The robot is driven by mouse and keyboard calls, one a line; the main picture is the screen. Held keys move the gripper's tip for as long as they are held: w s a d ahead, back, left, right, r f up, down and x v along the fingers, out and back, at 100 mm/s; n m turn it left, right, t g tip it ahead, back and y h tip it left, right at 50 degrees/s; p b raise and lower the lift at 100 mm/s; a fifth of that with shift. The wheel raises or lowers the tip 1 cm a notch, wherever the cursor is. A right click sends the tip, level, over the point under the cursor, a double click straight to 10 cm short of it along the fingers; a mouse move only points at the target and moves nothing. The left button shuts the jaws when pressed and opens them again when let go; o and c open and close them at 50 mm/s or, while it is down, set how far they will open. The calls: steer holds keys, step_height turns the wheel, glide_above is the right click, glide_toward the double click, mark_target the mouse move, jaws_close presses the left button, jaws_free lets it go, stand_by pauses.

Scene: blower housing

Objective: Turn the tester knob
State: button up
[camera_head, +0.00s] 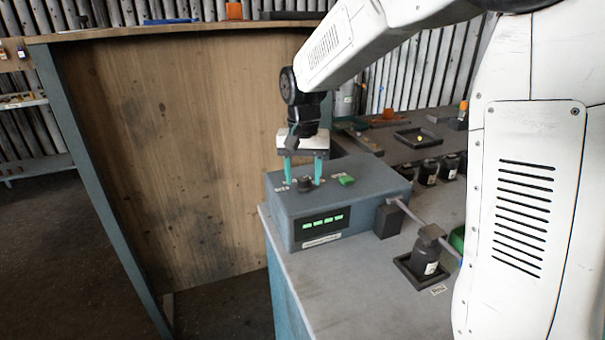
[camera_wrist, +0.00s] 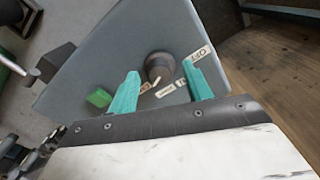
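The tester is a blue-grey box (camera_head: 346,213) on the bench, with a lit green display (camera_head: 323,222) on its front. Its dark round knob (camera_head: 304,184) stands on the top face, and it also shows in the wrist view (camera_wrist: 159,67) with small labels around it, one reading OFF. A green button (camera_head: 346,180) sits to the right of the knob. My gripper (camera_head: 304,182) points down over the tester top. Its two teal fingers are spread apart. In the wrist view the fingertips (camera_wrist: 161,80) lie on either side of the knob, with gaps showing between them and it.
A black motor (camera_head: 425,258) stands in a square tray right of the tester, beside a grey block and rod (camera_head: 408,214). Several dark bottles (camera_head: 429,171) stand behind. A tall wooden panel (camera_head: 180,150) rises on the left. The bench front (camera_head: 350,300) is clear.

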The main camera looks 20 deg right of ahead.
mark_target(303, 178)
steer(key=shift+r, duration=0.1)
step_height(303, 178, up, 8)
steer(key=shift+f, duration=0.2)
stand_by(0.6)
